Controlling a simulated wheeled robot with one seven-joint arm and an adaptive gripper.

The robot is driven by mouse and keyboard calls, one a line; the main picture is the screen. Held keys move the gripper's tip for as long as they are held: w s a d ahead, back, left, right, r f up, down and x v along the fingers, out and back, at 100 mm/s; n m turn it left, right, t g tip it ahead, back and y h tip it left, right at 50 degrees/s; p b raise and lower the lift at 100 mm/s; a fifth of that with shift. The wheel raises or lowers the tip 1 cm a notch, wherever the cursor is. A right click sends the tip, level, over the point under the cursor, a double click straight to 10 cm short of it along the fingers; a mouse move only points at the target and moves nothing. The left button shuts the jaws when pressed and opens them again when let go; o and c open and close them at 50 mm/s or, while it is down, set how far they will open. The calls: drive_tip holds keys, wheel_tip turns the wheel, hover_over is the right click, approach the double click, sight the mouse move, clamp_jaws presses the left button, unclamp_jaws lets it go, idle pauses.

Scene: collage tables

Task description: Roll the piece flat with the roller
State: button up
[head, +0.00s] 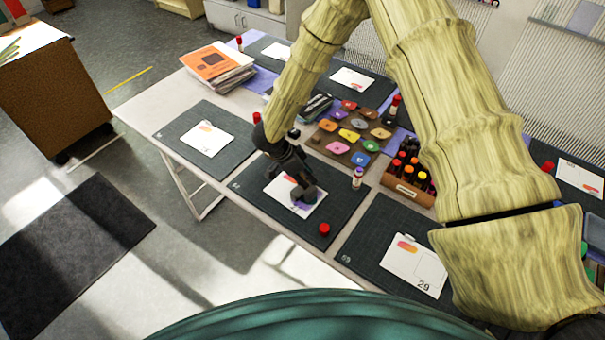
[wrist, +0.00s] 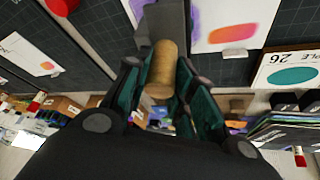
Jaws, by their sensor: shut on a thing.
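My gripper (head: 301,187) is low over the white card (head: 283,190) on the middle front dark mat (head: 253,182). In the wrist view my gripper (wrist: 160,72) is shut on the roller's wooden handle (wrist: 164,62). The roller's dark grey head (wrist: 166,22) points away from the fingers, beside or over a purple piece (wrist: 194,22) on the card. A pink-orange printed shape (wrist: 232,33) lies beside the purple piece. The gripper hides part of the card in the head view, and I cannot tell whether the roller head touches the piece.
A red cap (head: 324,229) lies on the mat, and an uncapped glue stick (head: 357,178) stands at its right edge. Behind are a tray of coloured pieces (head: 318,138) and a wooden box of bottles (head: 407,190). Other mats with cards (head: 207,138) lie to both sides.

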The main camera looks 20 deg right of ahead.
drive_tip(key=shift+s, duration=0.15)
drive_tip(key=shift+s+d+p, duration=0.3)
drive_tip(key=shift+s+d, duration=0.2)
drive_tip(key=shift+s, duration=0.2)
wheel_tip(320, 180, up, 7)
drive_tip(key=p, duration=0.5)
drive_tip(key=shift+p, duration=0.35)
idle(0.5)
